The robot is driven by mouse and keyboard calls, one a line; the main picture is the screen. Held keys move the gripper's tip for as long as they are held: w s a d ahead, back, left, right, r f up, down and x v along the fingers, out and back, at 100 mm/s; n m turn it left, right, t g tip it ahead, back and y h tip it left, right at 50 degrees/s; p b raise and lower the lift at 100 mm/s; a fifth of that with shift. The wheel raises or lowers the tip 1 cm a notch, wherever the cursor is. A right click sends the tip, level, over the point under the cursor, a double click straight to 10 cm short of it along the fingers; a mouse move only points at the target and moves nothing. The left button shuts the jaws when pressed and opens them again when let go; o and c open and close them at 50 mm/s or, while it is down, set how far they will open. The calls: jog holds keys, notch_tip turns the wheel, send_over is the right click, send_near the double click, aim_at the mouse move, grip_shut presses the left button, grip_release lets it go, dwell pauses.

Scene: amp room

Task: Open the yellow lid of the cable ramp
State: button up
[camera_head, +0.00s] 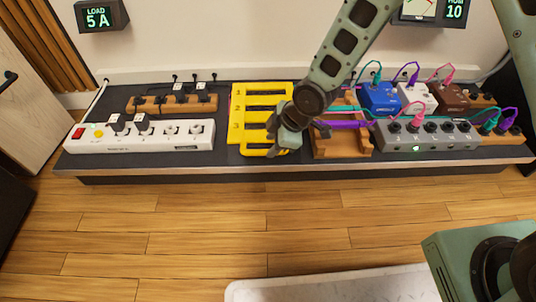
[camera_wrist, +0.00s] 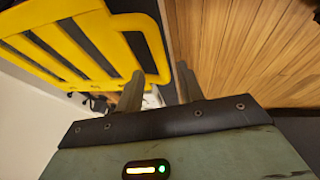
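The yellow lid (camera_head: 237,130) of the cable ramp lies on the dark platform in the middle of the head view. It has long slots, numbers on its left side and a loop-like front edge. Its slotted face and rounded edge also fill the upper left of the wrist view (camera_wrist: 75,45). My gripper (camera_head: 283,141) is at the lid's right front corner and hides part of it. In the wrist view my gripper's fingers (camera_wrist: 161,84) stand apart, with the lid's edge showing in the gap beyond them. I cannot tell whether they touch it.
A white power strip (camera_head: 140,136) and a wooden block with plugs (camera_head: 172,104) are left of the lid. A wooden stand (camera_head: 343,146), coloured pedals (camera_head: 380,98) and a grey socket box (camera_head: 428,136) with cables crowd the right.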

aim_at(265, 150)
jog(key=shift+b+x, duration=0.75)
jog(key=shift+x, duration=1)
grip_shut()
jog(key=shift+r, duration=0.1)
